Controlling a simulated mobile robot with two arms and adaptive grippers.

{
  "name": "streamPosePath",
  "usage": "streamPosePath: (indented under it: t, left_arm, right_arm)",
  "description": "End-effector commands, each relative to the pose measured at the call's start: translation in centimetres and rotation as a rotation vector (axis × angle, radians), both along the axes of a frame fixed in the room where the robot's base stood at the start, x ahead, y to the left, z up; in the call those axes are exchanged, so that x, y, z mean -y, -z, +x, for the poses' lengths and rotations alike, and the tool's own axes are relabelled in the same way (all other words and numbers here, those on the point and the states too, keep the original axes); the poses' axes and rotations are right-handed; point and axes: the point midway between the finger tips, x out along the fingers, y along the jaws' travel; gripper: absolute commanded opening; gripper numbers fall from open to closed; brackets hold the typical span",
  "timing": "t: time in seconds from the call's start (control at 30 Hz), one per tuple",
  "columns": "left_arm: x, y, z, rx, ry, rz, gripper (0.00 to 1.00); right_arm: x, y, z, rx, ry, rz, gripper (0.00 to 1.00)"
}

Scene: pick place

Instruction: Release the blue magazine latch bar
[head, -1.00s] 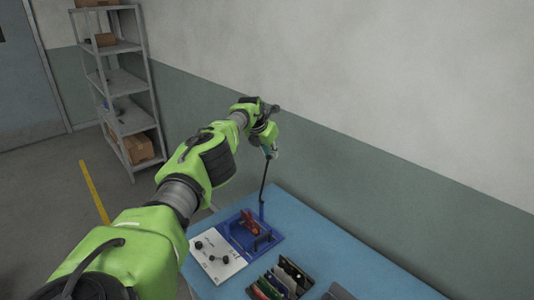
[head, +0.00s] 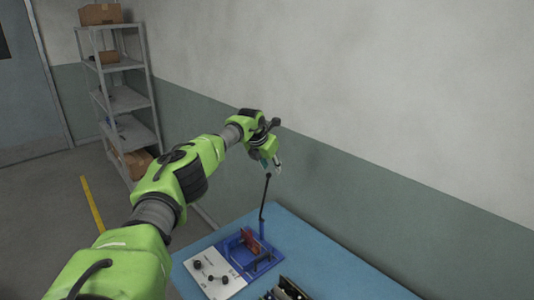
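A blue fixture (head: 267,265) stands at the near left part of the blue table, with a red piece (head: 250,240) upright in it. A thin dark rod (head: 264,200) rises from its back corner. I cannot single out the latch bar at this size. My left gripper (head: 277,167) hangs high above the fixture, beside the rod's top end; whether it touches the rod is unclear. Its fingers are too small to tell open from shut, and no held thing shows. My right gripper is out of view.
A white panel with black knobs (head: 214,274) lies left of the fixture. A dark rack (head: 285,290) is cut off at the bottom edge. The blue table (head: 335,262) is bare to the right. A wall stands behind; a grey shelf (head: 122,100) with boxes is at the far left.

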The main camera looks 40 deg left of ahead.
Motion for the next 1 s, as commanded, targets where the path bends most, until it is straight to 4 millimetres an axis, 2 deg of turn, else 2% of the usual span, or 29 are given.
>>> streamPosePath:
  t: [0.53,0.7,1.0]
  left_arm:
    - [1.5,-6.7,-3.2,0.003,0.005,-0.001,0.33]
    - [1.7,-7.5,-3.7,0.002,0.006,-0.001,0.33]
    - [1.8,-7.6,-3.7,0.002,0.005,-0.002,0.33]
  right_arm:
    - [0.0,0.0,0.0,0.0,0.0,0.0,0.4]
    - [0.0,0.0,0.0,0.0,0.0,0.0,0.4]
    - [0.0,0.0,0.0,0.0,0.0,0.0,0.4]
